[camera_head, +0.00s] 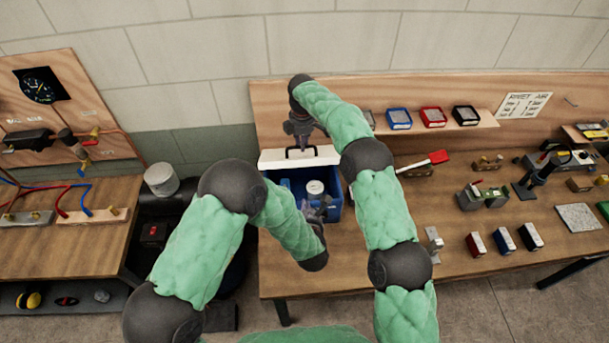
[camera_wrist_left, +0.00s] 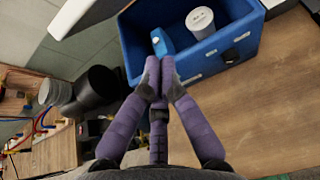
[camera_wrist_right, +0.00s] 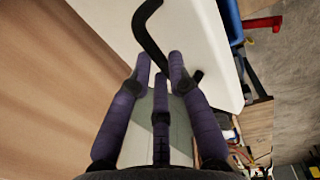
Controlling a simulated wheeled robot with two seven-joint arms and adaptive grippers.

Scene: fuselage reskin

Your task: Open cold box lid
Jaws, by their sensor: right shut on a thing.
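The cold box is a blue open-topped box (camera_head: 334,212) on the left end of the workbench; it also shows in the left wrist view (camera_wrist_left: 215,57). Its white lid (camera_head: 325,157) is raised, tilted up at the back of the box. My right gripper (camera_head: 299,130) is shut on the black lid handle (camera_wrist_right: 150,32), seen close in the right wrist view. My left gripper (camera_wrist_left: 160,68) is in front of the box near its front wall, fingertips together and apparently empty. Inside are a white round container (camera_wrist_left: 200,19) and a light blue block (camera_wrist_left: 162,42).
The workbench (camera_head: 380,275) is bare just right of the box. A red-handled tool (camera_head: 437,157) and several small bins and blocks lie further right. A shelf (camera_head: 455,128) with small trays is behind. A grey canister (camera_head: 161,179) stands left of the bench.

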